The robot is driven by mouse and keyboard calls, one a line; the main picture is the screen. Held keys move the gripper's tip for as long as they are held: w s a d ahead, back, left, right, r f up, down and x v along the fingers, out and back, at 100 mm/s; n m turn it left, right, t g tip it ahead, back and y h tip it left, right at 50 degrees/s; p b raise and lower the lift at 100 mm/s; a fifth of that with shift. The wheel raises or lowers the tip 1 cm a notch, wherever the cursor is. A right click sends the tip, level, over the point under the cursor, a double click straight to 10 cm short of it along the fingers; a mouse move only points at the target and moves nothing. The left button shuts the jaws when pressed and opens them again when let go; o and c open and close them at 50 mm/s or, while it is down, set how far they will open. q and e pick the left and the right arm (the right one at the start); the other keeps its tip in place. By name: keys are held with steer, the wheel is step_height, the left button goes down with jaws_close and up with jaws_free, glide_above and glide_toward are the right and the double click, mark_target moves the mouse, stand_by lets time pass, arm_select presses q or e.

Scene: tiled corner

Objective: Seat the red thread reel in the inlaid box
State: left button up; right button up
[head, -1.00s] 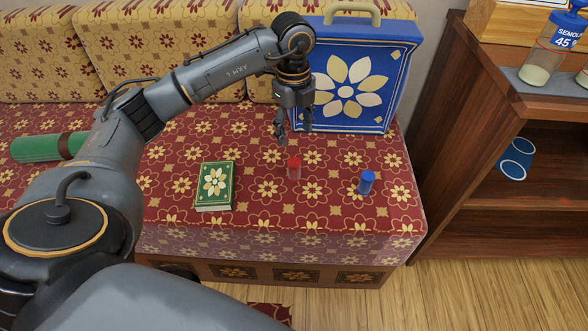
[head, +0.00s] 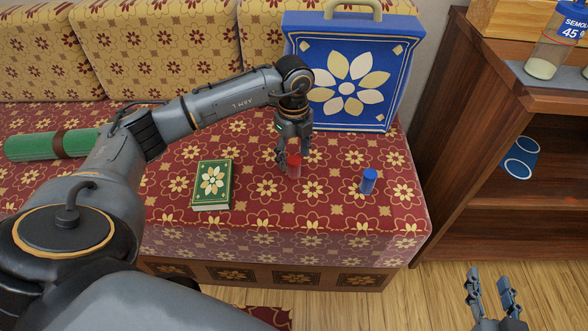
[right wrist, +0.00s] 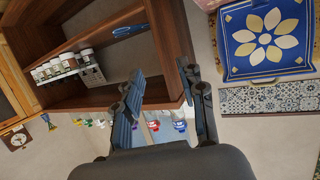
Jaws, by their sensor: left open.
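The red thread reel (head: 294,167) stands upright on the red patterned seat in the head view. My left gripper (head: 292,160) points down at it, open, with its fingers on either side of the reel's upper part. I cannot tell whether they touch it. A green flat box or book (head: 212,186) with a pale flower lies to the left of the reel. A large blue case (head: 347,100) with a flower inlay and a handle stands behind. I cannot tell which is the inlaid box. My right gripper (head: 489,277) is open and empty at the lower right; it also shows in the right wrist view (right wrist: 160,85).
A blue reel (head: 369,181) stands on the seat to the right of the red one. A green roll (head: 40,146) lies at the far left. A wooden shelf (head: 480,140) with a jar and a blue cup stands at the right. The seat's front strip is clear.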

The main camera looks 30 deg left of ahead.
mark_target(294, 160)
arm_select(q)
step_height(294, 160, down, 3)
steer(key=shift+w+r+b, duration=0.1)
steer(key=shift+w+b, duration=0.05)
steer(key=shift+b, duration=0.25)
steer(key=shift+f, duration=0.25)
steer(key=c, duration=1)
arm_select(e)
steer(key=r+t, duration=0.1)
steer(key=w+r+t, duration=0.1)
steer(key=r, duration=0.1)
steer(key=a+r+t+y, duration=0.1)
steer(key=r, duration=0.1)
steer(key=shift+w+a, duration=0.1)
steer(key=shift+w, duration=0.15)
